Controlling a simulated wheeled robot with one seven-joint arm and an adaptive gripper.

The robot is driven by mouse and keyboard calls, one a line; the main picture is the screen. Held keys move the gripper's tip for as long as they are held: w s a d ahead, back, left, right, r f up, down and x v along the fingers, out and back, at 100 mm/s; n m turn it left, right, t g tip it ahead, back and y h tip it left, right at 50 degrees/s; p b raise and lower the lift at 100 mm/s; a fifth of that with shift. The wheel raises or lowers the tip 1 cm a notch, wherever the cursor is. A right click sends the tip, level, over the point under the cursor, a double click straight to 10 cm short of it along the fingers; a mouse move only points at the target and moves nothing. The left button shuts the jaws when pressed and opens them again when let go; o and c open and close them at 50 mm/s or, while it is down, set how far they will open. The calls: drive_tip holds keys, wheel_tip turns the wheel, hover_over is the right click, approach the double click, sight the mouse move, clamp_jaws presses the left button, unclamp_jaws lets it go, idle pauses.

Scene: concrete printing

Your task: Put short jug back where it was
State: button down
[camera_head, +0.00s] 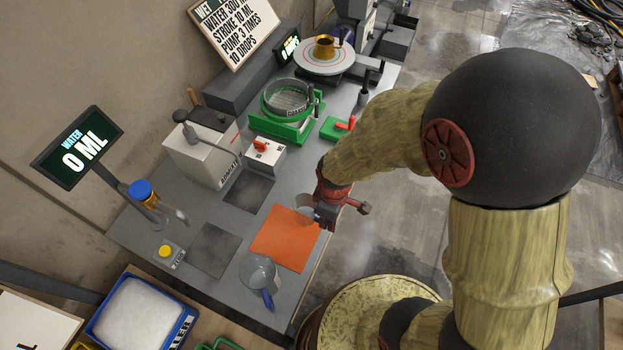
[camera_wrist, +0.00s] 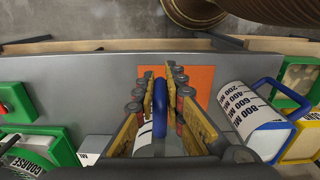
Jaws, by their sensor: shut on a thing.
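My gripper (camera_head: 324,214) is shut on the blue handle of a small clear jug (camera_head: 304,214), over or beside the right edge of the orange mat (camera_head: 282,243). In the wrist view the blue handle (camera_wrist: 160,108) stands between my fingers (camera_wrist: 165,85), and the mat (camera_wrist: 203,78) shows behind them. Most of the held jug's body is hidden by my gripper. I cannot tell whether the jug touches the table. A second clear jug (camera_head: 258,272), with a blue handle, is at the mat's near corner. Its volume marks show in the wrist view (camera_wrist: 243,102).
Dark mats (camera_head: 249,191) lie left of the orange one. A blue-rimmed tub (camera_head: 138,312) is at the lower left. A green sieve stand (camera_head: 283,112), a grey-white machine (camera_head: 202,153) and a blue-capped water dispenser (camera_head: 147,200) stand on the grey table. The display reads 0 ML.

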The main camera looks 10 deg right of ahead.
drive_tip(key=w+d+f, duration=0.1)
drive_tip(key=w+f, duration=0.2)
drive_tip(key=w, duration=0.1)
drive_tip(key=w+d+f, duration=0.1)
drive_tip(key=w+f, duration=0.1)
drive_tip(key=w, duration=0.2)
drive_tip(key=w+d+f, duration=0.1)
drive_tip(key=w+f, duration=0.2)
drive_tip(key=w, duration=0.1)
drive_tip(key=shift+w+f+b, duration=0.1)
drive_tip(key=shift+f+b, duration=0.2)
drive_tip(key=shift+f, duration=0.05)
drive_tip(key=shift+w+f, duration=0.4)
drive_tip(key=shift+f, duration=0.1)
wheel_tip(320, 180, down, 3)
drive_tip(key=shift+w+f, duration=0.1)
drive_tip(key=shift+w, duration=0.05)
drive_tip(key=shift+f, duration=0.1)
drive_tip(key=c, duration=2.3)
unclamp_jaws()
drive_tip(key=o, duration=0.4)
drive_tip(key=shift+o, duration=0.3)
